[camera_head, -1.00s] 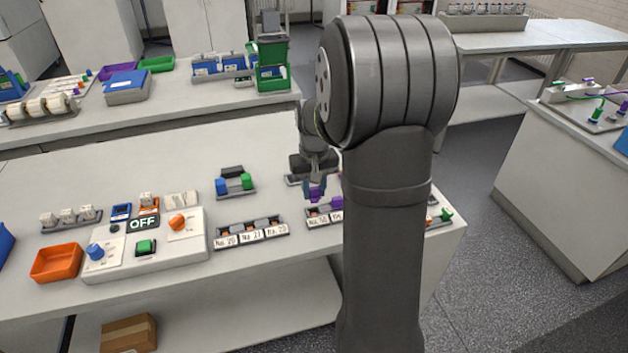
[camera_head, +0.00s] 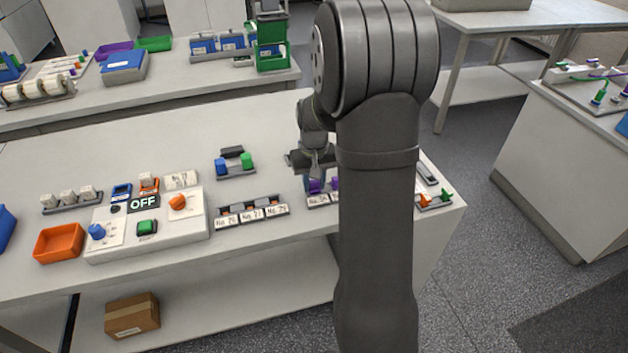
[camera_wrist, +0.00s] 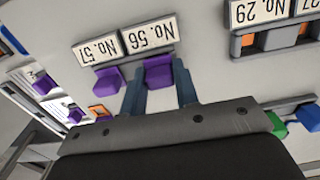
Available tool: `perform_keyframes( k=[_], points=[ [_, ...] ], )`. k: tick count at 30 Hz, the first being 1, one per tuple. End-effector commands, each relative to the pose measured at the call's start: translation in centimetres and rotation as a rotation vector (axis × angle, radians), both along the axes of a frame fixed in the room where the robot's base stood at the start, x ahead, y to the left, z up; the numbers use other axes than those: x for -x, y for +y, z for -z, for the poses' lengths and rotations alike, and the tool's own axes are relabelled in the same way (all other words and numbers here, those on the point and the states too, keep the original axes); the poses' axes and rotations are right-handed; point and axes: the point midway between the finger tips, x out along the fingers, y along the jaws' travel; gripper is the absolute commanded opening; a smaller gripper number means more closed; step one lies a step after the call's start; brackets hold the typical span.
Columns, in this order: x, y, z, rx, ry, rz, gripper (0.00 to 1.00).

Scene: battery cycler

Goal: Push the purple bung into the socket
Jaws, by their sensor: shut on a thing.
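My gripper (camera_wrist: 161,88) is shut on a purple bung (camera_wrist: 158,72), with one blue-grey finger on each side of it. The held bung is at the slot beside the label No. 56 on a grey socket strip (camera_wrist: 172,23). How deep it sits in the socket cannot be told. A second purple bung (camera_wrist: 106,81) stands in the neighbouring slot of the same strip. In the head view my gripper (camera_head: 316,180) is low over the strip, partly behind my arm, with the held bung (camera_head: 314,186) and the other bung (camera_head: 335,183) showing below it.
A similar strip labelled No. 29 (camera_head: 251,212) stands to the left. A holder with blue and green pieces (camera_head: 235,165) is behind it. A control box reading OFF (camera_head: 150,225) and an orange tray (camera_head: 59,243) are farther left.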

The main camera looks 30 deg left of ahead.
Motion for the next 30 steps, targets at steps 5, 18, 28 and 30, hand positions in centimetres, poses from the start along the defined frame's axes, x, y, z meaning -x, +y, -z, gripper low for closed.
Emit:
perform_keyframes(
  k=[5, 18, 28, 30],
  points=[
    [0.0, 0.0, 0.1, 0.000, 0.000, 0.000, 0.07],
    [0.0, 0.0, 0.4, 0.000, 0.000, 0.000, 0.53],
    [0.0, 0.0, -0.3, -0.001, -0.001, 0.000, 0.53],
    [-0.1, 0.0, -1.2, -0.002, -0.004, 0.000, 0.53]
  ],
)
